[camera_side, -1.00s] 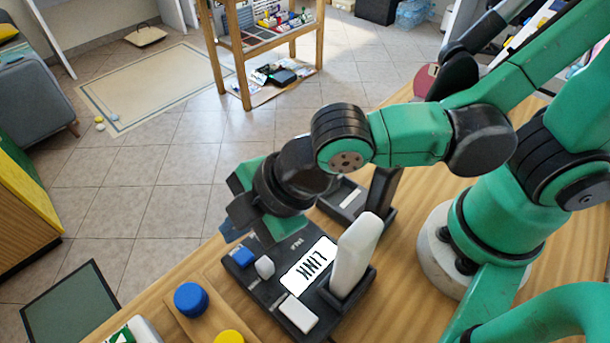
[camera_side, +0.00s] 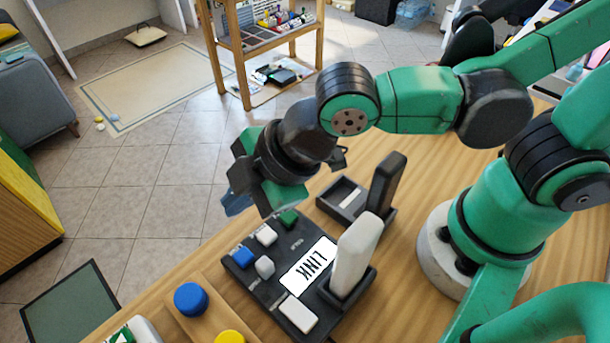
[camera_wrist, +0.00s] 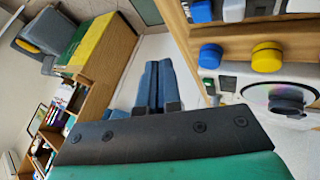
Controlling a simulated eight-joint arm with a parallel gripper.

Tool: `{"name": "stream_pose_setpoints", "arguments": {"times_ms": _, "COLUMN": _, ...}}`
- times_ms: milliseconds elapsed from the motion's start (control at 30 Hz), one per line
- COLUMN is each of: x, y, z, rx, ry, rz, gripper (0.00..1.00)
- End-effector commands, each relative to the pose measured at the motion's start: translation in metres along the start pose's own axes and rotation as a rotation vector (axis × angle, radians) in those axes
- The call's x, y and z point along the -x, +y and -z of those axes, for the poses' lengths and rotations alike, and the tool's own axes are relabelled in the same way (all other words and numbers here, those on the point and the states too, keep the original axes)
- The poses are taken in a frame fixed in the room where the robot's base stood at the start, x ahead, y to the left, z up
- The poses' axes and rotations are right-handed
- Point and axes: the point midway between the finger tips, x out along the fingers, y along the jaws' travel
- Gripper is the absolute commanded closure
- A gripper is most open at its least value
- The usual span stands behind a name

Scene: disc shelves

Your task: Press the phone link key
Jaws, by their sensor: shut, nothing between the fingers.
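The black phone base (camera_side: 262,290) sits on the wooden table with a white plate lettered LINK (camera_side: 308,262). A white handset (camera_side: 356,255) stands upright at its right side. Its keys are a blue key (camera_side: 243,257), a white key (camera_side: 267,236), a light grey key (camera_side: 264,267), a green key (camera_side: 288,218) and a wide white key (camera_side: 298,313). Which one is the link key I cannot tell for sure. My gripper (camera_side: 237,203) is above and beyond the base's far left edge, apart from the keys. Its blue fingers are shut and empty in the wrist view (camera_wrist: 153,86).
A second black base (camera_side: 338,197) with a dark handset (camera_side: 385,184) stands behind. A blue knob (camera_side: 190,299) and a yellow knob (camera_side: 229,338) sit on a wooden board at front left. A disc device (camera_wrist: 280,97) shows at right in the wrist view.

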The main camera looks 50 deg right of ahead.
Motion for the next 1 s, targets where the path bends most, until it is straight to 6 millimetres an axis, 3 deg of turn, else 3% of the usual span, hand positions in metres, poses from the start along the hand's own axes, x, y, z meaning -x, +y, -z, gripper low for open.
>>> {"name": "stream_pose_setpoints", "arguments": {"times_ms": 100, "x": 0.013, "y": 0.037, "z": -0.037, "rx": -0.281, "ry": -0.063, "rz": -0.073, "gripper": 1.00}}
{"name": "stream_pose_setpoints", "arguments": {"times_ms": 233, "x": 0.038, "y": 0.071, "z": -0.086, "rx": -0.658, "ry": -0.123, "rz": -0.177, "gripper": 1.00}}
{"name": "stream_pose_setpoints", "arguments": {"times_ms": 400, "x": 0.068, "y": 0.091, "z": -0.138, "rx": -1.047, "ry": -0.160, "rz": -0.302, "gripper": 1.00}}
{"name": "stream_pose_setpoints", "arguments": {"times_ms": 500, "x": 0.079, "y": 0.094, "z": -0.155, "rx": -1.175, "ry": -0.167, "rz": -0.348, "gripper": 1.00}}
{"name": "stream_pose_setpoints", "arguments": {"times_ms": 867, "x": 0.084, "y": 0.095, "z": -0.161, "rx": -1.233, "ry": -0.168, "rz": -0.367, "gripper": 1.00}}
{"name": "stream_pose_setpoints", "arguments": {"times_ms": 1000, "x": 0.081, "y": 0.096, "z": -0.149, "rx": -1.241, "ry": -0.178, "rz": -0.328, "gripper": 1.00}}
